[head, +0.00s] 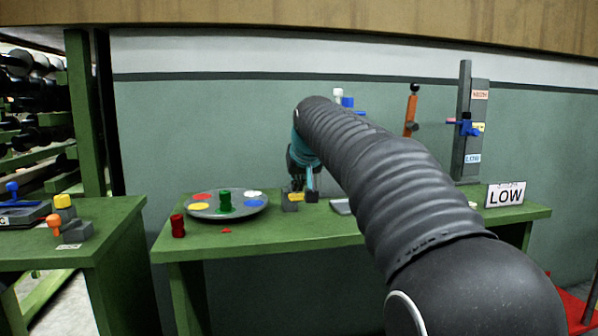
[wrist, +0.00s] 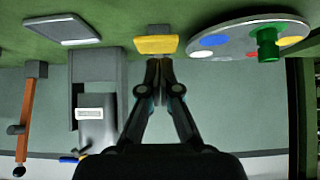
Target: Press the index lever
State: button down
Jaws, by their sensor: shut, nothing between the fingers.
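A yellow lever pad (head: 297,197) sits on a small grey block (head: 290,206) on the green bench, just right of a round grey turntable (head: 237,212). It looks like the index lever. The turntable has several coloured spots and a green spool (head: 225,201) standing on it. My gripper (head: 311,188) is shut and empty, pointing down close to the yellow pad. In the wrist view, which looks upside down, the fingertips (wrist: 158,62) are right beside the yellow pad (wrist: 155,44). I cannot tell whether they touch it.
A red spool (head: 178,226) stands left of the turntable. An orange wall lever (head: 411,115), a tall grey post with a blue slider (head: 468,127) and a LOW sign (head: 505,195) are at the right. A second green bench (head: 110,215) stands left.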

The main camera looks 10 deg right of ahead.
aim_at(298, 201)
jog(key=shift+f, duration=0.6)
jog(key=shift+f, duration=0.1)
jog(key=shift+f+b, duration=0.25)
jog(key=shift+b, duration=0.4)
jog(key=f+t+b, duration=0.1)
jog(key=b, duration=0.3)
jog(key=f+t+b, duration=0.1)
jog(key=f+b, duration=0.1)
jog(key=b, duration=0.2)
jog(key=shift+s+f, duration=0.1)
jog(key=shift+s, duration=0.2)
jog(key=shift+r+p, duration=0.3)
jog(key=shift+p, duration=0.05)
jog(key=shift+r, duration=0.1)
jog(key=shift+r+p, duration=0.7)
jog(key=shift+p, duration=0.05)
